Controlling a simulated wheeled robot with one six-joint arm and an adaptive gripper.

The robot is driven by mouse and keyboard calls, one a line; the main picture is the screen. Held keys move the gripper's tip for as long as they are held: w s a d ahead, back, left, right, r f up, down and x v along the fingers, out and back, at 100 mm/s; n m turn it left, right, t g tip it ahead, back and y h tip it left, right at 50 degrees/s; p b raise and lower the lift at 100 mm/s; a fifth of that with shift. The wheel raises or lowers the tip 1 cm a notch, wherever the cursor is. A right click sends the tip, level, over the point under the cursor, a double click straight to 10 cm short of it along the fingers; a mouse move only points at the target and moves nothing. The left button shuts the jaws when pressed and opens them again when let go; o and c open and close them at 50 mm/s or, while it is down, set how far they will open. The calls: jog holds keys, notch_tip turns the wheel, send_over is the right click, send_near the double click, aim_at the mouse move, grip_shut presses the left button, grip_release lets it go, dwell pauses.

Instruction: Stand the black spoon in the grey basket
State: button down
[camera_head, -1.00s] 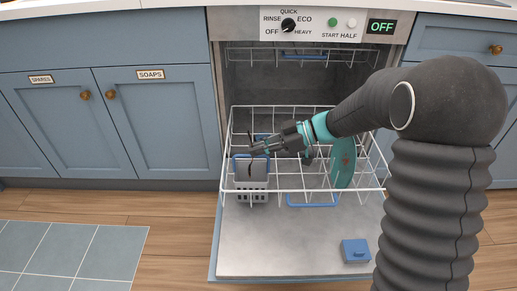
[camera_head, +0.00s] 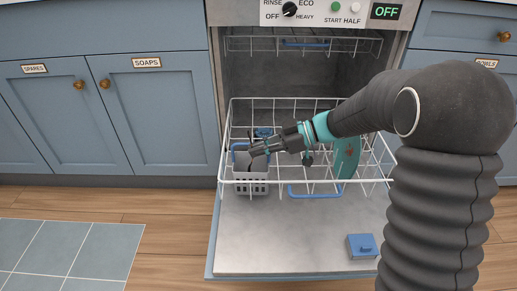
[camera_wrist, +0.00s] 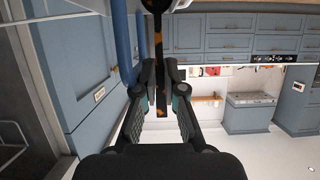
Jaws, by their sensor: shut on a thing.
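The grey basket (camera_head: 252,188) stands at the left front of the dishwasher's white wire rack, with a blue handle at its back left. My gripper (camera_head: 254,150) is over the basket's upper part, reaching in from the right. It is shut on the black spoon (camera_head: 250,163), a thin dark shape whose lower part is at the basket's mouth. I cannot tell how deep it reaches. In the wrist view the spoon (camera_wrist: 158,40) runs upright between the finger pads, dark with orange-brown patches.
The wire rack (camera_head: 300,182) is pulled out over the open dishwasher door (camera_head: 290,235). A teal plate (camera_head: 346,158) stands in the rack to the right. A blue box (camera_head: 361,246) lies on the door. Blue cupboards (camera_head: 160,115) flank the machine on the left.

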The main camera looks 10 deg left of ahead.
jog(key=c, duration=1.2)
grip_release()
jog(key=shift+d, duration=0.1)
jog(key=v, duration=1.2)
